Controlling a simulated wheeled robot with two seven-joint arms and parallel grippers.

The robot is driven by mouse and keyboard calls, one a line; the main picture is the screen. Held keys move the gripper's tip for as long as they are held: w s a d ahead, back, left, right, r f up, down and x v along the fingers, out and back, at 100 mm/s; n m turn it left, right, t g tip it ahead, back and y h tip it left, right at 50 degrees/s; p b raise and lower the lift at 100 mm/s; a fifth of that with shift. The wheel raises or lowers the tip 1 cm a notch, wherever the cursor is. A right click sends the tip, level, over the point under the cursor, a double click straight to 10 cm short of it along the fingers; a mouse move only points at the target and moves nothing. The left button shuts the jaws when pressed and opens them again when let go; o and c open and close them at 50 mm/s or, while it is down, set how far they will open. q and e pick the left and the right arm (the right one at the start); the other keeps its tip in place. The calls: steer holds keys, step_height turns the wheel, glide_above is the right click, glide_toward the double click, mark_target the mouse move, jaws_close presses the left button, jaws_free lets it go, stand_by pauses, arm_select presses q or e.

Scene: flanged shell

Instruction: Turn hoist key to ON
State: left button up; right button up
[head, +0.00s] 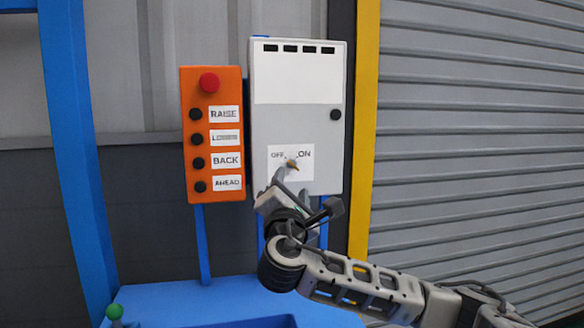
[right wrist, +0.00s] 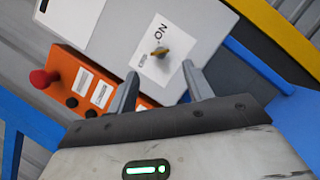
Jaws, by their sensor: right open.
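The hoist key (head: 293,165) is a small brass-coloured key on a white label marked OFF and ON, low on the light grey box (head: 296,125). In the right wrist view the key (right wrist: 160,51) shows beyond and between the fingertips. The white label (right wrist: 166,65) lies around it. My right gripper (head: 281,180) is just below the key in the head view; it also shows in the right wrist view (right wrist: 163,82). It is open and empty, fingers apart. One finger partly covers the label in the head view. I cannot tell which way the key points exactly. My left gripper is not in view.
An orange control panel (head: 213,190) with a red button (head: 209,83) and several black buttons stands close left of the box. A blue post (head: 75,150) is at the left. A yellow post (head: 364,130) and grey shutter (head: 470,140) are at the right.

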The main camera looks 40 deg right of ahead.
mark_target(293, 165)
steer(key=p+x, duration=0.1)
steer(key=x, duration=0.6)
steer(key=shift+w, duration=0.15)
steer(key=c, duration=1)
